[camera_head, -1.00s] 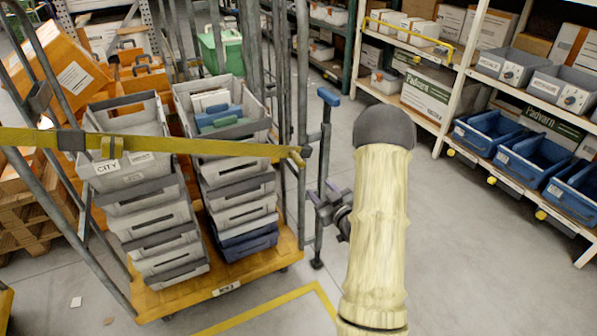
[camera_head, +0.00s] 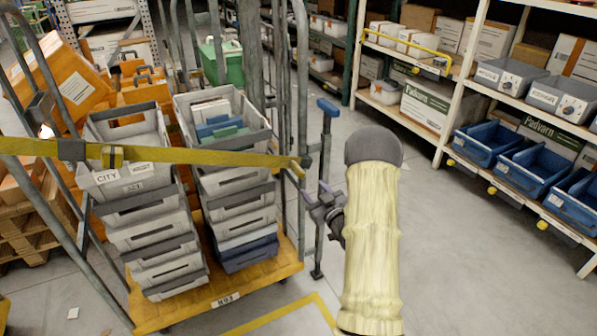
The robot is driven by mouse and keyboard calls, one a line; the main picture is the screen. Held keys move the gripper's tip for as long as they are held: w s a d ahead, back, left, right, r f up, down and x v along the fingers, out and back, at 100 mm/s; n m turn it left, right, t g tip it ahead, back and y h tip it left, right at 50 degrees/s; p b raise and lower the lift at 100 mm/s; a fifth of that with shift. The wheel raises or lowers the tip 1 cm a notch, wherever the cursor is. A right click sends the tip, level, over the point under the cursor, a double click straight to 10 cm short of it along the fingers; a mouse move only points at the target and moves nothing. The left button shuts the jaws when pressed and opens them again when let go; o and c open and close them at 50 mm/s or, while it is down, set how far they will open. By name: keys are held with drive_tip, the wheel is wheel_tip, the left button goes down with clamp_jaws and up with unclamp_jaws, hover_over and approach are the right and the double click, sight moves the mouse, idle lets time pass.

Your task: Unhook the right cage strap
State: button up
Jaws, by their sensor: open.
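The yellow cage strap (camera_head: 210,157) runs across the front of the roll cage (camera_head: 302,90), in front of the stacked grey crates. Its right end (camera_head: 298,164) meets the cage's right post, where a dark fitting and a short yellow end show. Whether it is hooked there is too small to tell. My gripper (camera_head: 314,192) is open and just below and right of that strap end, close to the post. Contact between them cannot be made out. My forearm in a pale cover comes up from the bottom.
Grey crates (camera_head: 130,182) stand in stacks on the cage's orange base (camera_head: 180,305). A blue-topped upright post (camera_head: 327,108) stands close behind my gripper. Shelves with blue bins (camera_head: 485,140) are at right. Grey floor (camera_head: 480,270) is clear right of my arm.

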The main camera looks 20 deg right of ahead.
sight(303, 177)
drive_tip(key=w, duration=1.1)
drive_tip(key=shift+w+a+p, duration=0.1)
drive_tip(key=shift+a+p, duration=0.1)
drive_tip(key=shift+p, duration=0.1)
clamp_jaws()
